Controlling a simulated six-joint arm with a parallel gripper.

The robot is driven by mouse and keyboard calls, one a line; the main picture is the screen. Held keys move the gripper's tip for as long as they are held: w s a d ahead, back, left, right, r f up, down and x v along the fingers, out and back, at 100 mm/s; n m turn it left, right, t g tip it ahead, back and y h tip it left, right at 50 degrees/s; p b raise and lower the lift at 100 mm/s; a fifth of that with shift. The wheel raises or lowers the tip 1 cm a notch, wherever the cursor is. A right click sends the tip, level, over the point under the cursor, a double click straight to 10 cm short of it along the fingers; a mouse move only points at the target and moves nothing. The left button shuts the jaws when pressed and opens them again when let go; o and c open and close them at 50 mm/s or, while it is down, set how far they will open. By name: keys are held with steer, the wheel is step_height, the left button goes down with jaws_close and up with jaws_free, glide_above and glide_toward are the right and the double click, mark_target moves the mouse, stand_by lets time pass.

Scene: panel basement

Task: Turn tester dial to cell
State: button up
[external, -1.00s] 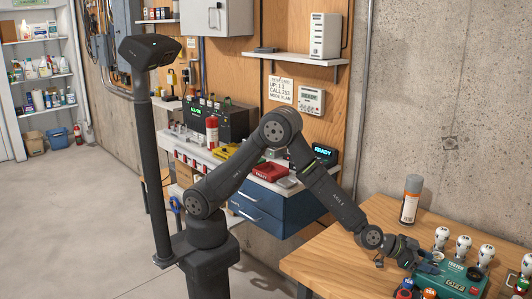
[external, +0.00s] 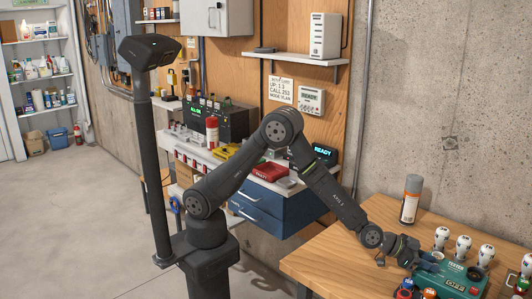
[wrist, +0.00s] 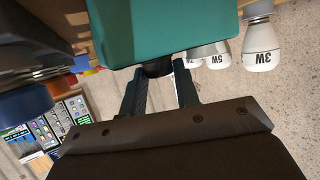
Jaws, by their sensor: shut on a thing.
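The green tester (external: 464,276) stands at the right end of the wooden table in the external view. It also fills the top of the wrist view as a teal box (wrist: 175,25). My gripper (external: 420,262) is at the tester's left side. In the wrist view my gripper's fingers (wrist: 160,80) close on a dark round knob, the dial (wrist: 156,69), at the edge of the tester. The dial's markings and pointer are hidden from both views.
Several white bulbs (external: 463,247) stand behind the tester, and labelled ones (wrist: 262,45) show in the wrist view. A spray can (external: 411,199) stands at the table's back. Small coloured items (external: 429,294) lie in front of the tester. The wooden table (external: 340,262) is clear on its left.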

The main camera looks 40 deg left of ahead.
steer(key=shift+r+m+g+h, duration=0.15)
steer(key=shift+m+g+h, duration=0.15)
steer(key=shift+m+g, duration=0.2)
steer(key=o, duration=1)
steer(key=shift+c, duration=0.2)
steer(key=shift+a, duration=0.1)
steer(key=v, duration=1.7)
steer(key=shift+s, duration=0.1)
